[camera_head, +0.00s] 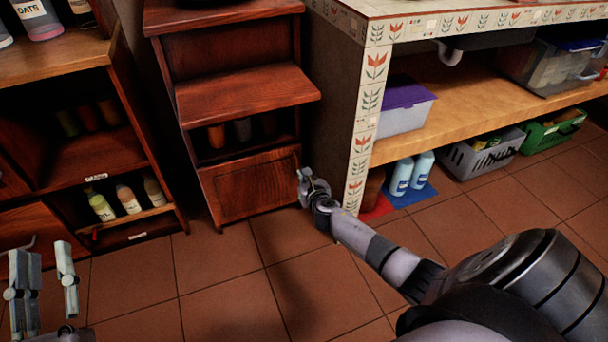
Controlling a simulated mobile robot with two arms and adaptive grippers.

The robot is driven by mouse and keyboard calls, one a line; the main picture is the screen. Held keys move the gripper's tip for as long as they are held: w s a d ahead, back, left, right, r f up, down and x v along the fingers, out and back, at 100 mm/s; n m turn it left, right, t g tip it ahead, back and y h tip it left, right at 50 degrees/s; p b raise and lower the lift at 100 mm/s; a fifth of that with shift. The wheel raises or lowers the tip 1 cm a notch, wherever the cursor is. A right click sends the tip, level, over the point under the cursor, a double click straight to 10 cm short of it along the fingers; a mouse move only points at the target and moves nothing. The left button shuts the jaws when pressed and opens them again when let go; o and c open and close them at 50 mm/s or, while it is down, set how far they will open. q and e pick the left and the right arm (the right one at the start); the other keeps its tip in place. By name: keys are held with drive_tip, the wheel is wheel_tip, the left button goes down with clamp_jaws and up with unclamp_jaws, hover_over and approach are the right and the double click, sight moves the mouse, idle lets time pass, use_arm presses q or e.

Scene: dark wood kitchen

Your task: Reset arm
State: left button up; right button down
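My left gripper (44,262) is at the lower left corner, over the tiled floor. Its fingers are spread apart with nothing visible between them. My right arm reaches in from the lower right. My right gripper (308,184) is small in the middle of the picture, by the right edge of the lower door (248,186) of the dark red wooden cabinet. That door looks closed. I cannot tell whether the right gripper touches the door, or whether its fingers are open or shut.
A shelf unit with bottles (128,199) stands at left. A tiled counter (372,80) is at right, with a purple-lidded box (402,112) on its shelf. Below are blue-white bottles (402,177), a grey basket (480,158) and a green crate (552,132). The floor (220,285) in front is clear.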

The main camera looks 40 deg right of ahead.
use_arm(q)
drive_tip(key=shift+w+a+f+g+y, duration=0.1)
drive_tip(key=shift+w+f+g+y, duration=0.2)
drive_tip(key=shift+f, duration=0.35)
drive_tip(key=shift+w+f+g+y, duration=0.1)
drive_tip(key=shift+f+g, duration=0.3)
drive_tip(key=shift+f, duration=0.2)
use_arm(e)
drive_tip(key=shift+s+a+r, duration=0.15)
drive_tip(key=shift+s, duration=0.4)
